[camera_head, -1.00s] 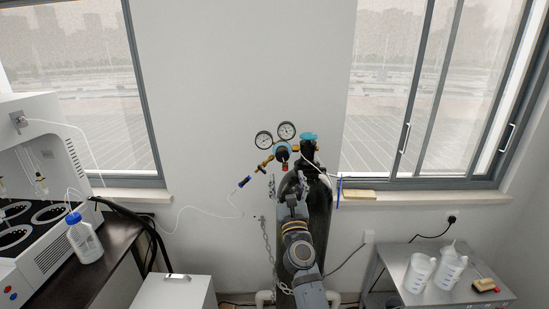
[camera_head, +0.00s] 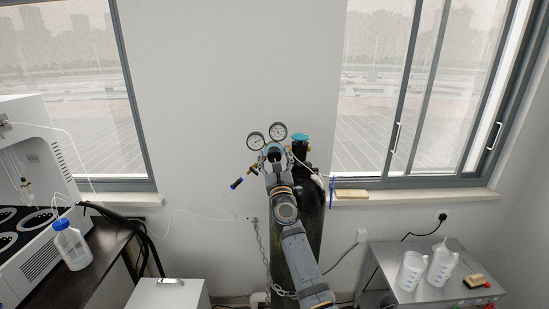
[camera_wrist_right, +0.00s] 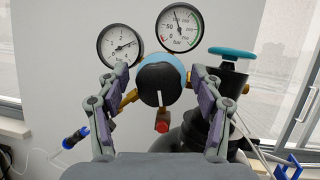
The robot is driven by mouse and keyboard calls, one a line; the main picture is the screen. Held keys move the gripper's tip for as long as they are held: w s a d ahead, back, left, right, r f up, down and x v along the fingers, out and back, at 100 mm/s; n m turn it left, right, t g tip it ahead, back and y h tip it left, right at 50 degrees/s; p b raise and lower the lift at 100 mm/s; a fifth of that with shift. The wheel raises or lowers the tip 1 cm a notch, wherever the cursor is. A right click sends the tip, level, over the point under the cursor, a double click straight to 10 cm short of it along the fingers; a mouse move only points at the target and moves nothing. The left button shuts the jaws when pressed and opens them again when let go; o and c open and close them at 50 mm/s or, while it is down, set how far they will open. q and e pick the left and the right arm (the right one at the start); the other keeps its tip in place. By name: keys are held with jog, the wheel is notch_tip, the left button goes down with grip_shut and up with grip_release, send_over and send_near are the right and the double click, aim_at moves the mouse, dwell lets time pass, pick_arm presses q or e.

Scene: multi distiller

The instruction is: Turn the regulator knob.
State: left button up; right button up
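The regulator has a round black knob (camera_wrist_right: 160,84) with a white mark, and a blue body behind it. In the right wrist view the knob sits between the two fingers of my right gripper (camera_wrist_right: 152,82), which is open. The fingers stand on either side of the knob, with visible gaps. In the head view my right gripper (camera_head: 273,157) is in front of the regulator and hides most of it. Two round gauges (camera_wrist_right: 180,27) are above the knob, and a red part (camera_wrist_right: 162,123) is below it. My left gripper is not in view.
A black gas cylinder (camera_head: 311,215) with a blue-green valve handwheel (camera_wrist_right: 232,53) stands right of the regulator. A chain (camera_head: 262,245) hangs beside it. A blue-ended fitting (camera_head: 237,183) sticks out left.

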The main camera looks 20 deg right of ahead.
jog(key=c, duration=1.1)
jog(key=shift+r+n+y+p, duration=0.15)
jog(key=shift+n+y+p, duration=0.45)
jog(key=shift+n+p, duration=0.45)
jog(key=n+y+p, duration=0.1)
jog(key=n+p, duration=0.2)
jog(key=n, duration=0.1)
jog(key=n+g+y+p, duration=0.1)
jog(key=n+y+p, duration=0.1)
jog(key=n+p, duration=0.1)
jog(key=shift+n+g+p, duration=0.3)
jog(key=shift+n, duration=0.25)
jog(key=n+y+p, duration=0.1)
jog(key=n, duration=0.2)
jog(key=shift+g, duration=0.4)
jog(key=shift+a+f+n+g+y, duration=0.15)
jog(key=shift+n+g, duration=0.2)
jog(key=shift+n, duration=0.4)
jog(key=shift+d+f+n+g+y, duration=0.15)
jog(key=shift+n+g, duration=0.2)
jog(key=shift+n, duration=0.4)
jog(key=shift+a, duration=0.1)
jog(key=o, duration=1.2)
